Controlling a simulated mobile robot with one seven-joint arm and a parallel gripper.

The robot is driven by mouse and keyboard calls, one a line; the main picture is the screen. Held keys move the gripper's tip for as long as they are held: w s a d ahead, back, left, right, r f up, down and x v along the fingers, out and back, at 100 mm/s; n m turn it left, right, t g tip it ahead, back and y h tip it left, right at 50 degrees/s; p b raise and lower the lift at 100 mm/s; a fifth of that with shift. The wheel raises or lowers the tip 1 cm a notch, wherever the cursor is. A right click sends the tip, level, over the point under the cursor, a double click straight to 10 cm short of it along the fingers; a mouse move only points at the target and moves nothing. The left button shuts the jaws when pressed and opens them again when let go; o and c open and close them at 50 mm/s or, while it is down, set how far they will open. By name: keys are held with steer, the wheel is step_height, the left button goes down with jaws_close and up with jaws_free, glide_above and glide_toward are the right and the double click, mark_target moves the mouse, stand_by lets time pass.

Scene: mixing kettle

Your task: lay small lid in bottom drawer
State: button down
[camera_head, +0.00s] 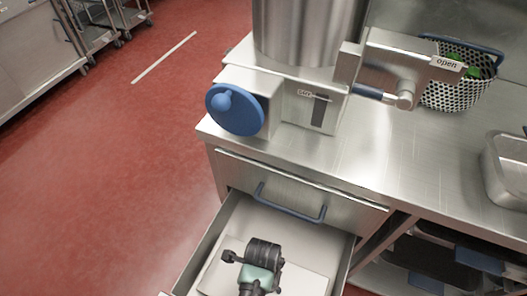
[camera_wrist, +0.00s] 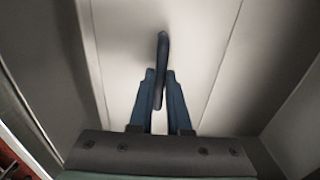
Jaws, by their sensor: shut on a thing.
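The small lid (camera_wrist: 162,48) shows in the wrist view as a thin dark-blue piece, seen nearly edge-on. My gripper (camera_wrist: 160,75) is shut on it, with one blue finger on each side. The pale floor of the bottom drawer (camera_head: 318,284) lies beyond the lid; I cannot tell whether the lid touches it. In the head view the bottom drawer is pulled open, and my wrist points down into it. My wrist hides the fingers and the lid there.
The closed upper drawer (camera_head: 345,212) with a blue handle is just above the open one. On the steel counter (camera_head: 395,150) stand the kettle (camera_head: 305,30) with a blue disc (camera_head: 235,110) on its side, a perforated basket (camera_head: 455,88) and a metal pan (camera_head: 508,170).

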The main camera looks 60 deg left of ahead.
steer(key=shift+f, duration=1.05)
steer(key=shift+f, duration=0.1)
steer(key=c, duration=0.9)
jaws_free()
step_height(320, 180, up, 12)
steer(key=p, duration=0.3)
